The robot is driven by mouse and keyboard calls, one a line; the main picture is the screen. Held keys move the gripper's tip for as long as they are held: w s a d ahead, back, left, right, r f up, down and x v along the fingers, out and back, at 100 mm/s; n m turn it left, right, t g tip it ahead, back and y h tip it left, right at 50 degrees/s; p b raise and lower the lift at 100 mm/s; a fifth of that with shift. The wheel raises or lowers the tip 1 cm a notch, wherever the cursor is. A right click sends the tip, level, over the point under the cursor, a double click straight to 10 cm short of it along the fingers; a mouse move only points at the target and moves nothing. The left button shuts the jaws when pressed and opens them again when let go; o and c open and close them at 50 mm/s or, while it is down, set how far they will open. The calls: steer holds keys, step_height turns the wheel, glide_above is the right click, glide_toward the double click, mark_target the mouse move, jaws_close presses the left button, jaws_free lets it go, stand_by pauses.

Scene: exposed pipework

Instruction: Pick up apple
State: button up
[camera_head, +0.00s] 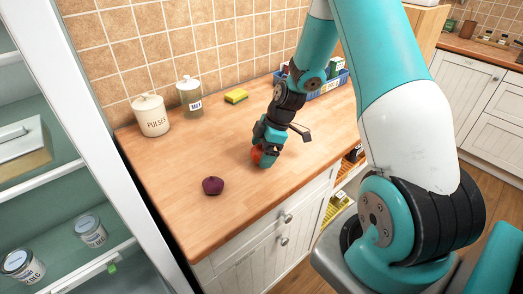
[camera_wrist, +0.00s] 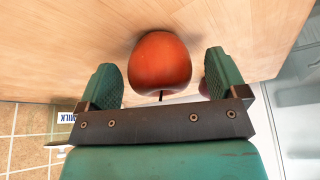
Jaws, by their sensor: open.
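The red-orange apple (camera_wrist: 160,62) sits on the wooden counter. In the wrist view it lies between the tips of my open gripper (camera_wrist: 163,80), with a gap on each side. Its dark stem points toward the gripper. In the head view only part of the apple (camera_head: 257,155) shows, as my gripper (camera_head: 264,157) is down over it and hides the rest.
A dark purple round item (camera_head: 213,186) lies on the counter (camera_head: 185,205) to the left and in front. A PULSES jar (camera_head: 151,117), a labelled jar (camera_head: 190,97) and a yellow sponge (camera_head: 236,96) stand along the tiled wall. A blue crate (camera_head: 330,85) is behind my arm.

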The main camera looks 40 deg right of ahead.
steer(key=shift+w+a+f, duration=0.1)
steer(key=shift+a+f, duration=0.05)
steer(key=shift+f, duration=0.4)
steer(key=c, duration=1)
steer(key=shift+c, duration=0.3)
steer(key=shift+r, duration=0.15)
